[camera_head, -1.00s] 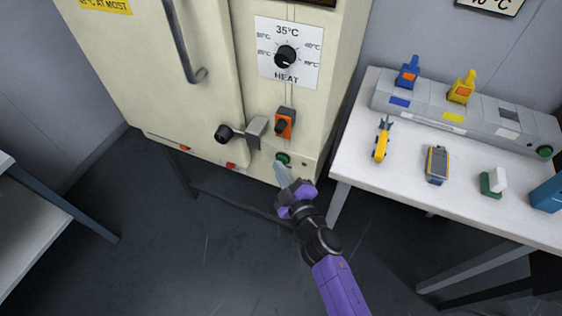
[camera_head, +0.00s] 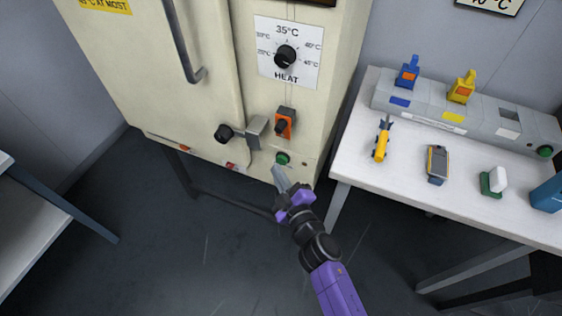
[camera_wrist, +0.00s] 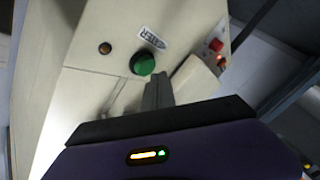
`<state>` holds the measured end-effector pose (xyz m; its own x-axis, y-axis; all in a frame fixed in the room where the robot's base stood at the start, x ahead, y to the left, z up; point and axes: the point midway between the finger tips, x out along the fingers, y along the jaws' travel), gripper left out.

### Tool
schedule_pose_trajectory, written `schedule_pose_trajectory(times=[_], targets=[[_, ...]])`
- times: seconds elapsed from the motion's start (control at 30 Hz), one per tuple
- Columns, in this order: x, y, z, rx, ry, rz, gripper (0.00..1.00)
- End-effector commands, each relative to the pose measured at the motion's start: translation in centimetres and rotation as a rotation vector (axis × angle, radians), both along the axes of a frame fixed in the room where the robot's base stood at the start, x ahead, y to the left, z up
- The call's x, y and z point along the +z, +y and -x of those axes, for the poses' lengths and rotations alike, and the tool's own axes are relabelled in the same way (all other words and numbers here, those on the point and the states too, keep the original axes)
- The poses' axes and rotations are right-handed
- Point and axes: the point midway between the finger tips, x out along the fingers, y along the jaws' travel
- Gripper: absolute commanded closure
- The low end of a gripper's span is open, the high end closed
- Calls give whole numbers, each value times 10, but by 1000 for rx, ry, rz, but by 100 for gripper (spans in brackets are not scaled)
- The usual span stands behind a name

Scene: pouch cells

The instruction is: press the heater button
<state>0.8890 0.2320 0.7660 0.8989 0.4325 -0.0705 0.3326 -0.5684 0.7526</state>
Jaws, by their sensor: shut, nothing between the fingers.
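The heater button is a round green button (camera_head: 283,159) low on the front of the cream cabinet (camera_head: 225,90). In the wrist view the green button (camera_wrist: 143,64) has a dark ring and a white label, partly readable as "...TER", beside it. My gripper (camera_head: 277,170) is shut and empty, its fingertips just below the button in the head view. In the wrist view my gripper's fingers (camera_wrist: 157,84) point at the panel, with the tips just below and right of the button. The button is not covered; a small gap seems to separate it from the tips.
A heat dial (camera_head: 285,57), an orange switch (camera_head: 285,124) and a black knob (camera_head: 223,133) are on the cabinet above. A small red button (camera_head: 231,166) is to the left. A white table (camera_head: 350,150) with tools stands on the right.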

Motion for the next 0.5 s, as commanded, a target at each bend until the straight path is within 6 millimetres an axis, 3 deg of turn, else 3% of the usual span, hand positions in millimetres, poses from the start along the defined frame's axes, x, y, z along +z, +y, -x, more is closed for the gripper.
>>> schedule_pose_trajectory(times=[0.5], targets=[[-2,17,45,2,1,-1,100]])
